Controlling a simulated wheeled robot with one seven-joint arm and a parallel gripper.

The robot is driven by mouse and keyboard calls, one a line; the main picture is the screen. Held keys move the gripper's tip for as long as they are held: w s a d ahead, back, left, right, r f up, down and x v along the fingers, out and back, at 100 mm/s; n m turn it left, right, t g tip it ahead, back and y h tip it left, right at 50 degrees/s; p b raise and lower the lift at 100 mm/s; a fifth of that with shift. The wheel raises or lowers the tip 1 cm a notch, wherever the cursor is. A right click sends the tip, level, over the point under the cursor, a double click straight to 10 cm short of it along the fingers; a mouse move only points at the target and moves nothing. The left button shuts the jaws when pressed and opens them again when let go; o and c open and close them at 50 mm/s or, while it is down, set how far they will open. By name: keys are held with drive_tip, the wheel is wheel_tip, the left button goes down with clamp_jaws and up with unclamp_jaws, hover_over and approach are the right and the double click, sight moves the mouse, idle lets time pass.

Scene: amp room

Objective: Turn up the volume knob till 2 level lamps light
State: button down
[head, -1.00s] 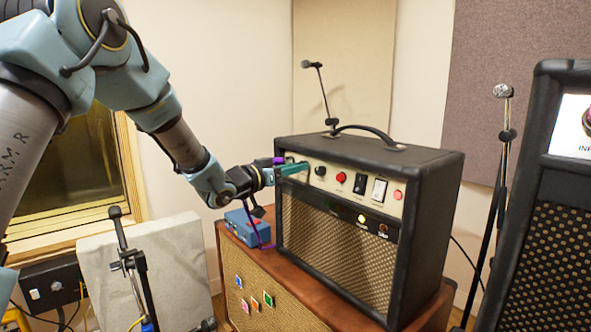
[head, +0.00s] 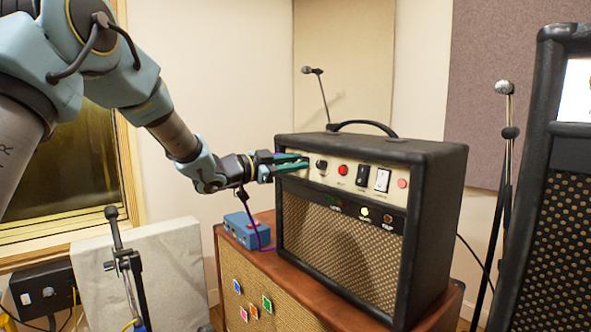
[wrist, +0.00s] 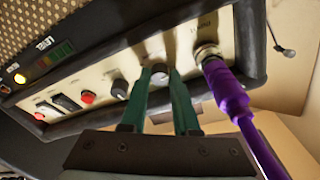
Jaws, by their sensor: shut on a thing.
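The black amplifier (head: 345,255) has a cream control panel along its top front. My gripper (head: 306,161) is at the left end of that panel. In the wrist view its two green fingers (wrist: 160,84) are shut on a grey round knob (wrist: 159,72), one finger on each side. This knob is mostly hidden in the head view. A black knob (head: 321,166) sits just right of it. I cannot tell how many are lit.
A purple cable plug (wrist: 223,86) sits in a jack close beside my fingers. A red button (head: 343,170), two rocker switches (head: 382,180) and a lit yellow lamp (head: 364,211) are on the amplifier. A blue box (head: 240,230) stands left of it. Microphone stands (head: 505,160) stand nearby.

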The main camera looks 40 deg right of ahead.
drive_tip(key=shift+m, duration=0.5)
drive_tip(key=c, duration=0.7)
unclamp_jaws()
drive_tip(key=shift+o, duration=0.2)
drive_tip(key=w+a+b, duration=0.1)
drive_tip(key=a, duration=0.9)
drive_tip(key=shift+w+a, duration=0.3)
drive_tip(key=shift+a, duration=0.05)
